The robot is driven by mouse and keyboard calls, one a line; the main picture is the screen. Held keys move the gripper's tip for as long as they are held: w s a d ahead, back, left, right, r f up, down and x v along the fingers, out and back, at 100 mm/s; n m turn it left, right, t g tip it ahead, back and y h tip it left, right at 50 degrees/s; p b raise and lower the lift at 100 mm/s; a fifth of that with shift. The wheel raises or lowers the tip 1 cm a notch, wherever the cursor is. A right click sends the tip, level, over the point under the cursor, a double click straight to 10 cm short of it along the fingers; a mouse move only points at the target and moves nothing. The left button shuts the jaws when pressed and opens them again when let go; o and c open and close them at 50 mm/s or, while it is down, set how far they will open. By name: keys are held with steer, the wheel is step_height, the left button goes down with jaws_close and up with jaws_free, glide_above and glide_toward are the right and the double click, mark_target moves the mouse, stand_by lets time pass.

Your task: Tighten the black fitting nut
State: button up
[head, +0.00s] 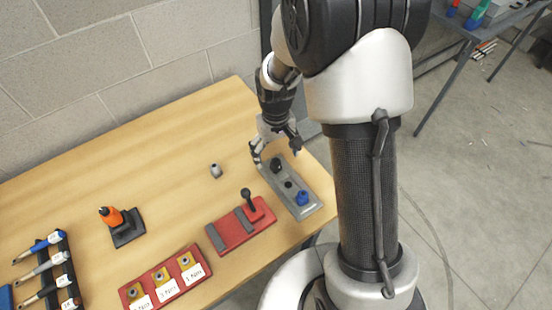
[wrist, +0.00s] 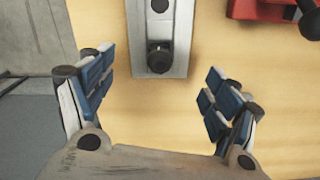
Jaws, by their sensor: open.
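A grey plate (head: 314,205) lies near the right edge of the wooden table and carries a row of fittings. The black fitting nut (head: 276,165) is at its far end, a small dark fitting (head: 288,184) in the middle and a blue fitting (head: 302,198) at the near end. In the wrist view the black nut (wrist: 160,58) sits at the plate's end, top centre. My gripper (head: 275,150) is open and empty beside that end. In the wrist view its fingertips (wrist: 160,82) are spread wide to either side of the plate's end, apart from the nut.
A small grey cylinder (head: 216,171) stands left of the plate. A red base (head: 232,232) with a black lever is nearer. A red tray (head: 185,287) holds labelled yellow pieces. An orange-handled tool (head: 110,216) and a tool rack (head: 66,262) stand left. The back of the table is clear.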

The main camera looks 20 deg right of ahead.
mark_target(276, 161)
steer(key=shift+n, duration=0.8)
steer(key=shift+f, duration=0.15)
steer(key=shift+f+b, duration=1.15)
steer(key=shift+f, duration=0.4)
steer(key=shift+c, duration=0.2)
